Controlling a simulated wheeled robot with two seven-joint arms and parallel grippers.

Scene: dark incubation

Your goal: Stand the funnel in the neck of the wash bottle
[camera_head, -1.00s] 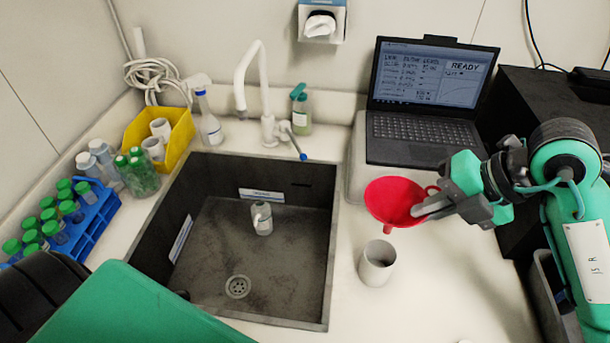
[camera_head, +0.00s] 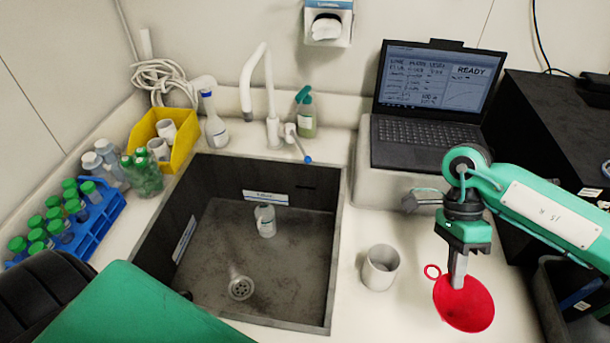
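The red funnel (camera_head: 466,308) is at the lower right, over the counter right of the white cup. It shows as a round disc with its small ring handle at the upper left; its spout is hidden. My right gripper (camera_head: 459,272) points down and looks shut on the funnel's rim. A small pale bottle with a label (camera_head: 265,220) stands upright in the sink, well left of the funnel. A white-topped bottle (camera_head: 215,130) stands behind the sink. I cannot tell for sure which one is the wash bottle. My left gripper is out of view.
A white cup (camera_head: 380,267) stands on the counter between the sink (camera_head: 338,250) and the funnel. A laptop (camera_head: 425,134) is behind. A faucet (camera_head: 272,100) and a green soap bottle (camera_head: 306,115) are at the back. A yellow bin (camera_head: 184,150) and blue tube rack (camera_head: 100,218) are left.

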